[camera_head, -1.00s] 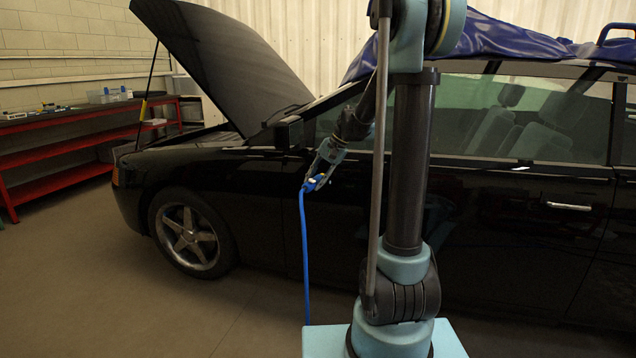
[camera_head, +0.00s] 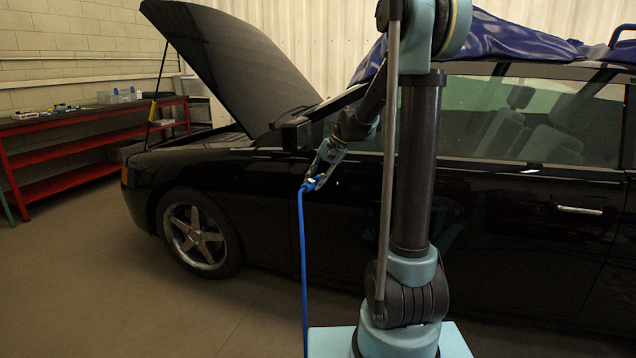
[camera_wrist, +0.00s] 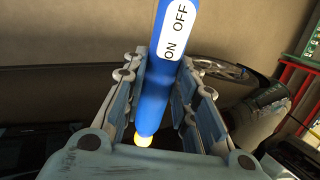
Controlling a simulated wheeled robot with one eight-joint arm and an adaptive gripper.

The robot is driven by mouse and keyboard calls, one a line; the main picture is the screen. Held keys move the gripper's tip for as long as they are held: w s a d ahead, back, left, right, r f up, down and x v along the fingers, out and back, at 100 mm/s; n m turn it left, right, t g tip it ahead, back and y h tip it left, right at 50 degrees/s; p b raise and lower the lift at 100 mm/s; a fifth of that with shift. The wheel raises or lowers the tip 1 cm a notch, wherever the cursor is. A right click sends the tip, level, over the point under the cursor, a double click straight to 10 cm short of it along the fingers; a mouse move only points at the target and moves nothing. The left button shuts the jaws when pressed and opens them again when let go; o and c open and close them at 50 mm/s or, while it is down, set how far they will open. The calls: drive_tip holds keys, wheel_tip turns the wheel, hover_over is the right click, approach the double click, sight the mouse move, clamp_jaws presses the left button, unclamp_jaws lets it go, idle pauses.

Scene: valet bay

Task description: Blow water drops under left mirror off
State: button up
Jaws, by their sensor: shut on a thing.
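My gripper (camera_head: 318,180) is shut on a blue air blower (camera_wrist: 154,100), which carries a white label reading ON and OFF. In the wrist view the blower lies between the finger pads, with a yellow tip at its lower end. In the head view a blue hose (camera_head: 303,260) hangs from it. The gripper is beside the black car (camera_head: 265,190), just below the dark left mirror (camera_head: 296,134). A tiny bright speck shows on the door right of the gripper; I cannot tell whether it is a water drop.
The car's hood (camera_head: 235,75) is raised on a prop. A red workbench (camera_head: 90,120) with small items stands at the back left. A blue cover (camera_head: 510,38) lies over the roof. The floor at the left front (camera_head: 90,270) is clear.

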drive_tip(key=shift+w+a, duration=0.25)
drive_tip(key=shift+a, duration=0.3)
drive_tip(key=shift+w+a+r, duration=0.1)
drive_tip(key=shift+w+a, duration=0.15)
drive_tip(key=shift+a, duration=0.4)
drive_tip(key=shift+w+a, duration=0.1)
drive_tip(key=shift+a, duration=0.2)
drive_tip(key=shift+w+a, duration=0.15)
drive_tip(key=shift+a, duration=0.2)
drive_tip(key=shift+w+a, duration=0.1)
drive_tip(key=shift+a, duration=0.25)
drive_tip(key=shift+w+a+r, duration=0.1)
drive_tip(key=shift+w+a, duration=0.15)
drive_tip(key=shift+a, duration=0.4)
drive_tip(key=shift+w+a, duration=0.15)
drive_tip(key=shift+a, duration=0.15)
drive_tip(key=shift+w+a, duration=0.1)
drive_tip(key=shift+a, duration=0.25)
drive_tip(key=shift+a, duration=0.1)
